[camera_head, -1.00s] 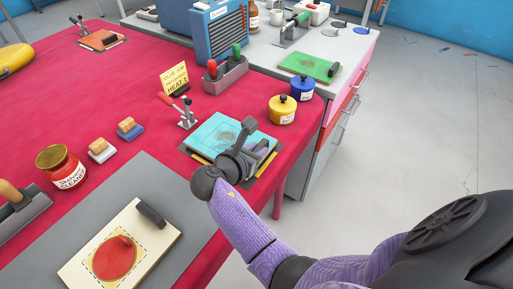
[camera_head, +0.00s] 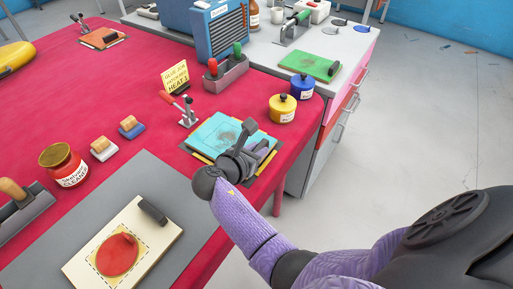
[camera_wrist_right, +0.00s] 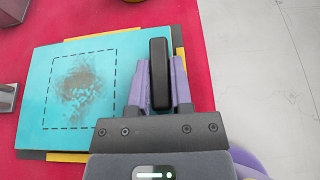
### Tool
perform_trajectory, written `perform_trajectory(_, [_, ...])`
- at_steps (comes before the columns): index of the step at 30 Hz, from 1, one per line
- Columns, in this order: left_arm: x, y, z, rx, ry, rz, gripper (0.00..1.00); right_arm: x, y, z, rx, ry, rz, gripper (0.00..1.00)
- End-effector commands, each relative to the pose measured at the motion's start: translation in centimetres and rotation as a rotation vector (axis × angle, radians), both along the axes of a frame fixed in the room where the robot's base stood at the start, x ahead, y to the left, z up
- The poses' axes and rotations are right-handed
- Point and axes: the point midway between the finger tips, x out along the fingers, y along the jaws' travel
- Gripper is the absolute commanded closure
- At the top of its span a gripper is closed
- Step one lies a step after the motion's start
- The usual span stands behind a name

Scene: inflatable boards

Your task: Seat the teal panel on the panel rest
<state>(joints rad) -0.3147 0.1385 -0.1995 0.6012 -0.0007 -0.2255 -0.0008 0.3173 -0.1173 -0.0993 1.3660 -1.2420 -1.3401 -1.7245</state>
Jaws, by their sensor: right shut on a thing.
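The teal panel (camera_head: 219,133) lies flat over the panel rest at the table's right edge. It has a dashed square with a brown scuffed patch and a black handle. The rest's yellow strips (camera_head: 199,156) and dark base show around the panel's edges; whether the panel is fully down I cannot tell. In the right wrist view the teal panel (camera_wrist_right: 65,125) fills the left side, with a yellow strip (camera_wrist_right: 67,156) at its near edge. My right gripper (camera_wrist_right: 160,85) is shut on the panel's black handle (camera_wrist_right: 159,60). My left gripper is not in view.
A red-handled clamp (camera_head: 185,110) stands just behind the panel. A yellow pot (camera_head: 283,108) and a blue pot (camera_head: 302,87) stand at the back right. A cream board with a red disc (camera_head: 117,256) lies on the grey mat at front left. Open floor is to the right.

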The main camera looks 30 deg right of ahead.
Motion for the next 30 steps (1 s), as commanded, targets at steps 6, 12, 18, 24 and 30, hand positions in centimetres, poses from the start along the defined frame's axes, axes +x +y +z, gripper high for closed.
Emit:
perform_trajectory(6, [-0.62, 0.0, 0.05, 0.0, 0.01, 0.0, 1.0, 0.01, 0.0, 0.02, -0.001, -0.001, 0.0, 1.0])
perform_trajectory(12, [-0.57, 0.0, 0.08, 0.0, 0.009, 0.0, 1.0, 0.01, 0.0, -0.13, -0.001, 0.0, 0.0, 1.0])
perform_trajectory(18, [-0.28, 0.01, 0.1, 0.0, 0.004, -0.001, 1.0, 0.03, -0.01, -0.32, -0.001, 0.0, 0.0, 1.0])
perform_trajectory(24, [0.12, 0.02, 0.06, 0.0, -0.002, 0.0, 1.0, 0.01, 0.0, -0.37, -0.001, 0.0, 0.0, 1.0])
perform_trajectory(30, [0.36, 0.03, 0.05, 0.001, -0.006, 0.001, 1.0, 0.0, 0.0, -0.38, -0.001, 0.0, 0.0, 0.63])
